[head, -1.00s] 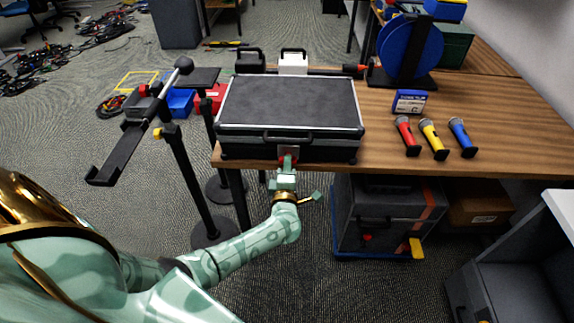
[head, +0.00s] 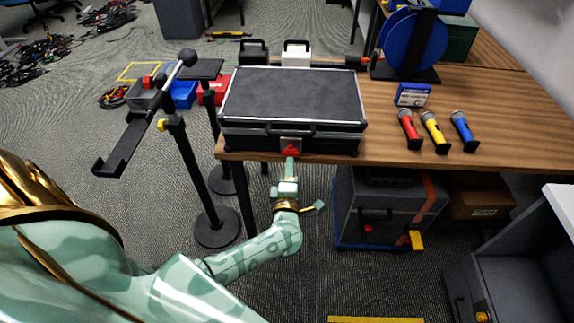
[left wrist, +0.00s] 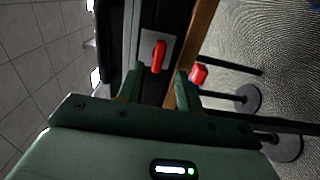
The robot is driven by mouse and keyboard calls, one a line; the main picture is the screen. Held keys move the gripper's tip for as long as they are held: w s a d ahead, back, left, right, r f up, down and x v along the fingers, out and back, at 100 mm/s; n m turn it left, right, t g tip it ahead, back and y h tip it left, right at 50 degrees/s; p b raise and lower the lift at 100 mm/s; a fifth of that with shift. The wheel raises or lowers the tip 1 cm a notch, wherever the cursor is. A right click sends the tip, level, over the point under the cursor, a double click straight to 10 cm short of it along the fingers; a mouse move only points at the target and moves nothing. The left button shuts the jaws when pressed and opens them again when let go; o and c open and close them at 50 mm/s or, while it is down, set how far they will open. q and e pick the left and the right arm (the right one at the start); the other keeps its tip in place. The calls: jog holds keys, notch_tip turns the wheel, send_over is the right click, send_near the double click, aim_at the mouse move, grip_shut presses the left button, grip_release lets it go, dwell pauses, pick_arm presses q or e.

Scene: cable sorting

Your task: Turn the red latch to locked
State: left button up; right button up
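A black case (head: 290,95) with silver edges lies closed on the wooden table. Its red latch (head: 290,149) sits on a grey plate on the front side, below the handle. In the left wrist view the red latch (left wrist: 158,57) lies roughly along the case's front edge, its lever pointing down the picture. My left gripper (head: 290,168) is just in front of the latch. Its two fingers (left wrist: 157,86) are spread apart with nothing between them, and the latch is beyond them, apparently untouched. My right gripper is not in view.
A black stand (head: 190,160) rises left of the table. A grey wheeled case (head: 385,212) is under it.

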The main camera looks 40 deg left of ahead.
pick_arm(q)
jog(key=p+v, duration=0.1)
jog(key=v, duration=1)
jog(key=shift+s+d, duration=0.2)
jog(key=shift+s, duration=0.05)
jog(key=d+f+m+h, duration=0.7)
jog(key=f+m+h, duration=0.1)
jog(key=m, duration=0.4)
jog(key=s+d+f+m+g+h, duration=0.1)
jog(key=s+f+m+g+h, duration=0.3)
jog(key=s+f+m, duration=0.65)
jog(key=s+a+f+m+g+y, duration=0.1)
jog(key=s+a+f+g, duration=0.2)
jog(key=s, duration=0.6)
jog(key=s+a+f+m+g+y, duration=0.1)
jog(key=s+f+g, duration=0.3)
jog(key=s, duration=0.6)
jog(key=s+a+f+m+g, duration=0.3)
jog(key=s+f, duration=0.4)
jog(key=s, duration=0.3)
jog(key=shift+a+f+g+y, duration=0.4)
jog(key=shift+a, duration=0.45)
